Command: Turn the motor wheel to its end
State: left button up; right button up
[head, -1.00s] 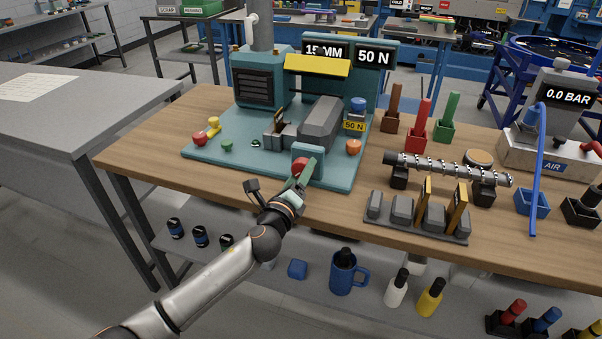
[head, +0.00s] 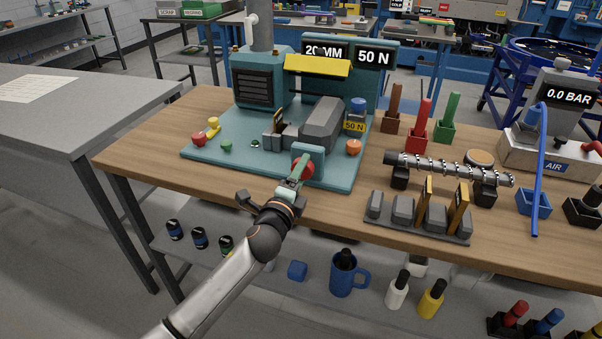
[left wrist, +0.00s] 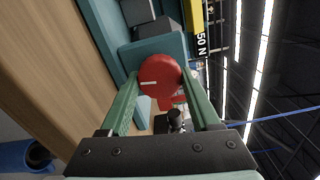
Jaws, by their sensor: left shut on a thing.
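The motor wheel (head: 302,167) is a red round knob on a teal block at the front edge of the machine's teal base (head: 220,158). My left gripper (head: 298,174) is shut on the wheel from the front, partly hiding it in the head view. In the left wrist view the red wheel (left wrist: 160,77) sits between the two green fingers (left wrist: 160,88), with a pale mark line on its face. A display (head: 325,51) on the machine reads 20 MM and the one beside it reads 50 N. My right gripper is not in view.
A metal screw shaft (head: 450,170) and a rack of grey blocks (head: 418,217) lie on the wooden table (head: 140,140) to the right. Coloured holders (head: 415,135) stand behind them. A lower shelf with a blue mug (head: 346,273) is below.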

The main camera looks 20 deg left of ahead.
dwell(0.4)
pick_arm(q)
jog(key=o, duration=1.4)
jog(key=s, duration=1.2)
jog(key=shift+s+a, duration=0.3)
